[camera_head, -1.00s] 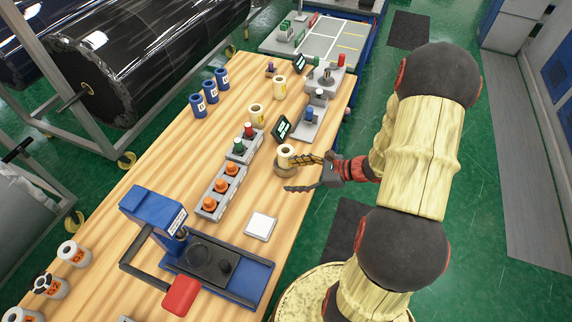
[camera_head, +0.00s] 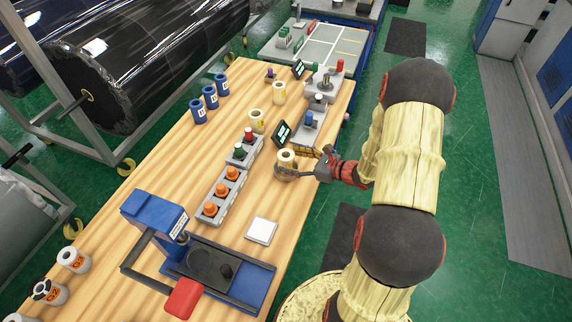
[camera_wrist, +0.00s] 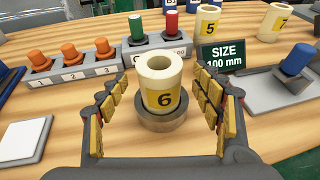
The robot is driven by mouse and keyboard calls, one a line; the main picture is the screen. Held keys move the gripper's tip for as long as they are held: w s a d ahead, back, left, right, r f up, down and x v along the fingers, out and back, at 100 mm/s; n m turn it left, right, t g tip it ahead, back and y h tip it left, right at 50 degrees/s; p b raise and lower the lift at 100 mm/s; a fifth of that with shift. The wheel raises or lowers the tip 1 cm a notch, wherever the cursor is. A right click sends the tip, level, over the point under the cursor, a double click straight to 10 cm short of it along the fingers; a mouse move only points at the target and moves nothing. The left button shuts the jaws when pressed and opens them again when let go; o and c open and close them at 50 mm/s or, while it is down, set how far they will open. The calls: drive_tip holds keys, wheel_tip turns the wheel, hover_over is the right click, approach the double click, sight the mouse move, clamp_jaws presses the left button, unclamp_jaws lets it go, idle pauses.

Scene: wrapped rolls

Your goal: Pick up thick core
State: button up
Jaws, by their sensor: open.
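A thick, cream-coloured core (camera_head: 286,158) marked 6 stands upright on a round base (camera_wrist: 160,125) near the table's right edge. It also shows in the wrist view (camera_wrist: 160,85), with its open top facing up. My gripper (camera_head: 300,163) is open at table height, reaching in from the right in the head view. In the wrist view its yellow-padded fingers stand on both sides of the core, with gaps visible between the pads and the core.
A SIZE 100 mm display (camera_wrist: 221,55) stands behind and right of the core. Orange knobs on a grey block (camera_head: 220,196), a white pad (camera_head: 261,230) and a blue press (camera_head: 155,225) are nearby. Cores marked 5 (camera_wrist: 208,20) and 7 (camera_wrist: 275,22) stand farther back.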

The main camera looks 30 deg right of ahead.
sight(285, 156)
drive_tip(key=shift+x, duration=1.55)
drive_tip(key=shift+c, duration=1.3)
drive_tip(key=c, duration=1.1)
